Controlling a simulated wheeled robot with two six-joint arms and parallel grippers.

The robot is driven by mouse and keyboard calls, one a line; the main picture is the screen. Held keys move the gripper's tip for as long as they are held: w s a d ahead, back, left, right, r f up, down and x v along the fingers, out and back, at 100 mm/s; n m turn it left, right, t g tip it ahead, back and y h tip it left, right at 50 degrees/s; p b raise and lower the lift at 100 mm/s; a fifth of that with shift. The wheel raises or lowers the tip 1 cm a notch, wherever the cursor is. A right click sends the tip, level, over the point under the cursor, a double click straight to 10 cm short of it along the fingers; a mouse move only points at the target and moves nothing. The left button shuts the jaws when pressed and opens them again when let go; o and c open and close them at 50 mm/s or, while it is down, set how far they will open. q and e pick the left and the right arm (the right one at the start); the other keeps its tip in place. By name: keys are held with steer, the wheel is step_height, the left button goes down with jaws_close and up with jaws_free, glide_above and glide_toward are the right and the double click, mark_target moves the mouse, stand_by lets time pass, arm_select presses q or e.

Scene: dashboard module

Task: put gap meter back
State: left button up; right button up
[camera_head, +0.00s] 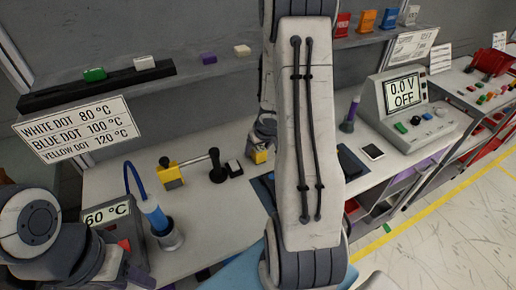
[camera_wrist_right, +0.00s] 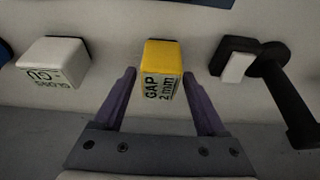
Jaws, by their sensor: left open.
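The gap meter (camera_wrist_right: 163,72), a small block with a yellow top and a light face marked "GAP 2 mm", stands in the right wrist view. It also shows in the head view (camera_head: 258,156), beside the black stand. My right gripper (camera_wrist_right: 161,76) is open, with its purple fingers on either side of the block and a visible space at each side. In the head view my right gripper (camera_head: 264,132) is mostly hidden behind its own arm. My left gripper (camera_head: 134,274) is open at the lower left, only partly visible, near the 60 °C device.
A black stand (camera_wrist_right: 292,95) and white block (camera_wrist_right: 237,67) are close to the gap meter. A white box (camera_wrist_right: 55,62) is on its other side.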

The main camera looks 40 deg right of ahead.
steer(key=shift+r, duration=0.1)
steer(key=shift+r+p, duration=0.3)
steer(key=shift+p, duration=0.05)
steer(key=p+v, duration=0.8)
steer(key=v, duration=0.4)
steer(key=a+r+n+h, duration=0.1)
steer(key=a+r+n, duration=0.5)
steer(key=a, duration=1.1)
steer(key=s+a+r+n+g+y, duration=0.2)
steer(key=s+a+r, duration=0.1)
steer(key=s+a, duration=0.55)
steer(key=s+a+r+n+g+y, duration=0.15)
steer(key=s+a+r, duration=0.25)
steer(key=s+a, duration=0.4)
steer(key=shift+n+g+h, duration=0.25)
steer(key=shift+g, duration=0.1)
steer(key=f+b, duration=0.2)
steer(key=f, duration=0.1)
steer(key=f+b, duration=0.1)
steer(key=shift+s+d+f+b, duration=0.2)
steer(key=shift+d+f+b, duration=0.05)
steer(key=shift+d+b, duration=0.1)
